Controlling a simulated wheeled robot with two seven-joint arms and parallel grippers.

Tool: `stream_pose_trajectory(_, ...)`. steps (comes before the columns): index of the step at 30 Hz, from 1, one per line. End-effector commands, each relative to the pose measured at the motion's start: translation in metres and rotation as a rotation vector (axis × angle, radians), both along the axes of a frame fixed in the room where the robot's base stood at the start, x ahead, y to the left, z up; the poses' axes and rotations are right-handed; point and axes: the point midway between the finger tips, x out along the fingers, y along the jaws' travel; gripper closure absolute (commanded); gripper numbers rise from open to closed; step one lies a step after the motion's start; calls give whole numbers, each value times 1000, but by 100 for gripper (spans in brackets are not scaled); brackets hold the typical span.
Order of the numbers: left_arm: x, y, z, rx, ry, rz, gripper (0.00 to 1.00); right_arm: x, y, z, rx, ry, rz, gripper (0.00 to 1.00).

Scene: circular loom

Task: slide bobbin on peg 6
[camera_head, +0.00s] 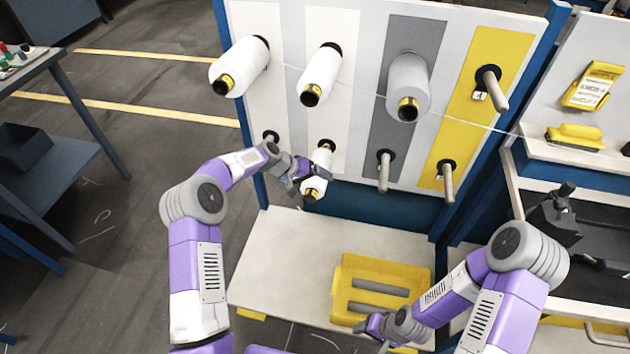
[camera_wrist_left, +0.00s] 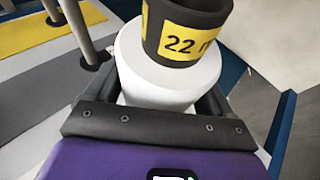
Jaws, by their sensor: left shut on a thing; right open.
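My left gripper (camera_head: 312,178) is shut on a white bobbin (camera_head: 319,160) with a dark core and a yellow band. The bobbin lies in line with the lower-row peg second from the left, its far end close to that peg's dark collar (camera_head: 325,144). It hides the peg, so I cannot tell how far it is on. In the left wrist view the bobbin (camera_wrist_left: 160,85) sits between the jaws, its yellow band marked "22". My right gripper (camera_head: 372,328) is low by the yellow bin, open and partly hidden.
Three white bobbins (camera_head: 240,66) sit on upper pegs; the upper right peg (camera_head: 494,90) is bare. Bare lower pegs (camera_head: 384,172) (camera_head: 447,183) stick out to the right of the held bobbin. A yellow bin (camera_head: 345,290) with grey rods stands on the white shelf (camera_head: 262,262).

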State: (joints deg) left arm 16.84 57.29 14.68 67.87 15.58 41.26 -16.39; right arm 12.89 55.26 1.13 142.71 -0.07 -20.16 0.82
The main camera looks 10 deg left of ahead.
Motion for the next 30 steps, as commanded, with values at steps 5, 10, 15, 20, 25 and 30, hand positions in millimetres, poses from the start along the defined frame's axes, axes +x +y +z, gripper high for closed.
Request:
stream_pose_trajectory(5,6,-1,1,-2,-3,0,90,0,0,-1,0,0,0,40)
stream_pose_trajectory(10,6,-1,1,-2,-2,-1,0,0,0,-1,0,0,0,40)
stream_pose_trajectory(15,5,0,-1,0,2,-1,0,0,0,-1,0,0,0,40)
stream_pose_trajectory(20,3,7,8,1,1,1,0,0,0,3,0,0,0,40)
stream_pose_trajectory(25,-6,25,31,1,-1,3,0,0,0,12,0,0,0,40)
stream_pose_trajectory(30,-14,40,49,0,-2,3,0,0,0,18,0,0,0,40)
